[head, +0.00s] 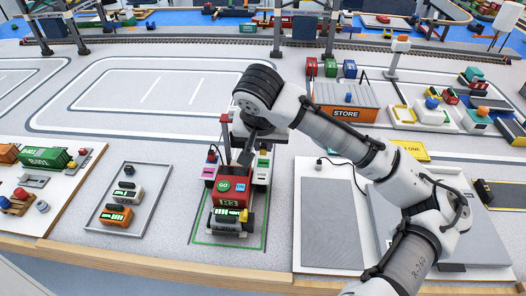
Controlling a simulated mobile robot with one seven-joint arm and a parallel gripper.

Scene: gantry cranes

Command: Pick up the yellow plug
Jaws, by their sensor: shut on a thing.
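My gripper (243,158) points down over the back of a red unit (228,194) with a green GO button. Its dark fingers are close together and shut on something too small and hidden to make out. A small yellow piece (244,215) shows at the right front of the red unit, beside a grey block with a green display (228,219). I cannot tell whether this piece is the yellow plug. No yellow shows clearly between the fingertips.
A grey panel (331,222) lies to the right. The orange STORE box (345,103) stands behind my arm.

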